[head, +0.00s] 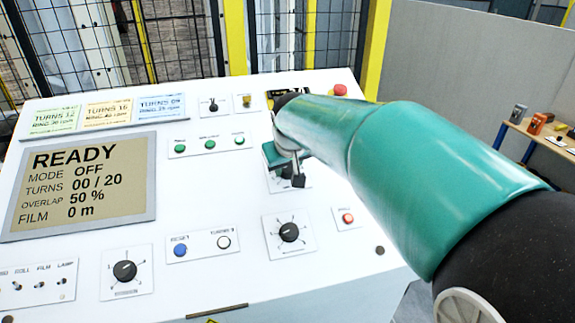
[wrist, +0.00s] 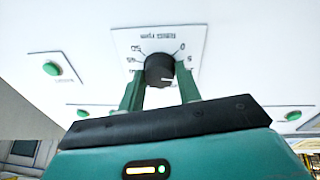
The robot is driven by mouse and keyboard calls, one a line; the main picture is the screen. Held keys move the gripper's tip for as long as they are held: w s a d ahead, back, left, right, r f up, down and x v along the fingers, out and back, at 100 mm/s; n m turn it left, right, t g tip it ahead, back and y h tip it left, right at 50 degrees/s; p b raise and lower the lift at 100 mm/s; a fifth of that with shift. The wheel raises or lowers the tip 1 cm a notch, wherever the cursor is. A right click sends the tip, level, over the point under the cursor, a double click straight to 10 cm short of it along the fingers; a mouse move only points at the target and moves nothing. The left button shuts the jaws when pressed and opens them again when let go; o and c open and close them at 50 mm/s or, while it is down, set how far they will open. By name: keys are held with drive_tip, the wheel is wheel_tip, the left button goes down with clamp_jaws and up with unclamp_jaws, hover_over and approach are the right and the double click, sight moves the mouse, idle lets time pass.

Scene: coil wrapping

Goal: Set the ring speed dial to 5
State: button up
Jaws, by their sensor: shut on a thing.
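The ring speed dial (wrist: 159,68) is a black round knob on a white plate lettered "RING rpm", upside down in the wrist view. Its scale shows 0 and 5 on the right and 45 and 50 on the left. The knob's white mark points right and slightly down in that view; the exact reading cannot be told. My gripper (wrist: 161,88) is shut on the knob, one green finger on each side. In the head view my gripper (head: 290,168) is at the dial plate (head: 273,186), and my arm hides most of it.
A display (head: 85,185) reads READY, MODE OFF, TURNS 00 / 20. Another black dial (head: 289,232) sits just below my gripper, with a red button (head: 348,217) to its right. Green buttons (head: 210,145) are to the left. A red knob (head: 340,89) is behind my arm.

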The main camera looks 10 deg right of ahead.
drive_tip(key=n, duration=0.5)
drive_tip(key=shift+d+y, duration=0.1)
drive_tip(key=shift+y, duration=0.2)
idle(0.4)
drive_tip(key=o, duration=1)
drive_tip(key=shift+c, duration=0.2)
drive_tip(key=shift+s+r, duration=0.1)
drive_tip(key=v, duration=1.3)
drive_tip(key=shift+s+r, duration=0.15)
drive_tip(key=shift+s, duration=0.15)
drive_tip(key=shift+s, duration=0.1)
